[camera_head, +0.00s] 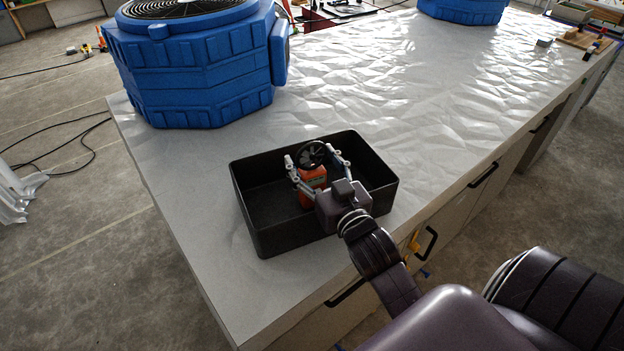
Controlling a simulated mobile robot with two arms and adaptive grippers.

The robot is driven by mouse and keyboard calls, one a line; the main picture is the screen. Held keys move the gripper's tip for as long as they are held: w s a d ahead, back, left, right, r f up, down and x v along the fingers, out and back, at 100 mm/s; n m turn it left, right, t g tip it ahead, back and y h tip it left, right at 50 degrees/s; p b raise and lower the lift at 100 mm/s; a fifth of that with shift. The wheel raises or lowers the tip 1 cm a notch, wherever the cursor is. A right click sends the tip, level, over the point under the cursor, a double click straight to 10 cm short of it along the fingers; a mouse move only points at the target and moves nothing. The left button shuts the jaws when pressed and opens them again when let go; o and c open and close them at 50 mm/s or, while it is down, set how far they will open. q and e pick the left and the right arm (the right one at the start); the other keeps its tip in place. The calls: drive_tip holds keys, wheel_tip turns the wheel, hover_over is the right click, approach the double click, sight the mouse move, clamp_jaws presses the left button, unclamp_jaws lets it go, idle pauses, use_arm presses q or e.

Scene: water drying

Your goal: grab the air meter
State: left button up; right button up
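The air meter (312,182) is an orange handheld device with a round black fan head. It is inside a black open box (262,236) on the white counter. My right gripper (318,160) reaches into the box from the lower right. Its two light grey fingers are spread apart, one on each side of the meter's fan head. I see no clear contact between the fingers and the meter. The gripper's body hides the meter's lower part. My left gripper is not in view.
A big blue air mover (198,75) stands on the counter at the upper left, behind the box. Another blue unit (462,10) is at the far end. The wrinkled counter top (430,100) right of the box is clear. Drawers with black handles (484,174) line its right side.

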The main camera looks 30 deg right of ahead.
drive_tip(key=c, duration=1.4)
drive_tip(key=shift+o, duration=0.2)
